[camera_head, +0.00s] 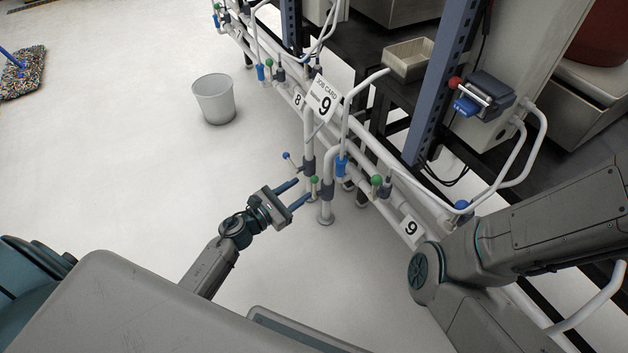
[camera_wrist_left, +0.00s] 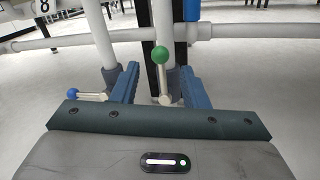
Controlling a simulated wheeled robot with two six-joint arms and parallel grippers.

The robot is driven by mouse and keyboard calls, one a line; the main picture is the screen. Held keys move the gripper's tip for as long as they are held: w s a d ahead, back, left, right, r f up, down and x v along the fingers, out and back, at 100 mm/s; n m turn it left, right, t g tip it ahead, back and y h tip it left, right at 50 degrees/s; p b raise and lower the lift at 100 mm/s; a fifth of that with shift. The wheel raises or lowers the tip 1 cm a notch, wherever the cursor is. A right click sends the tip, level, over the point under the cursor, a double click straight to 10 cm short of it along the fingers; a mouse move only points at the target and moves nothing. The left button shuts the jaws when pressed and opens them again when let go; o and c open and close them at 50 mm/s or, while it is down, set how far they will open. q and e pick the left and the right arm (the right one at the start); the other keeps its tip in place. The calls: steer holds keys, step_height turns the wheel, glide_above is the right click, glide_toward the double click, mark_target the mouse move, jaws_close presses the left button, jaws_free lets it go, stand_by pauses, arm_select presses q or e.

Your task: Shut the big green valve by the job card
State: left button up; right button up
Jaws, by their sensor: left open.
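Another green-knobbed valve (camera_head: 376,181) is further right, by the number 9 plate (camera_head: 411,229). My right arm comes in at the right; its gripper is out of view.
A blue-knobbed lever (camera_head: 287,156) is close to the left finger and lies sideways in the left wrist view (camera_wrist_left: 73,93). White pipes and a blue-grey post (camera_head: 437,90) stand behind.

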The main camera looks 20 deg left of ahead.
mark_target(314, 180)
arm_select(q)
steer(key=x, duration=0.6)
steer(key=shift+w+d+b, duration=0.1)
steer(key=shift+w+b, duration=0.1)
steer(key=shift+b, duration=0.1)
steer(key=shift+c, duration=0.2)
jaws_close()
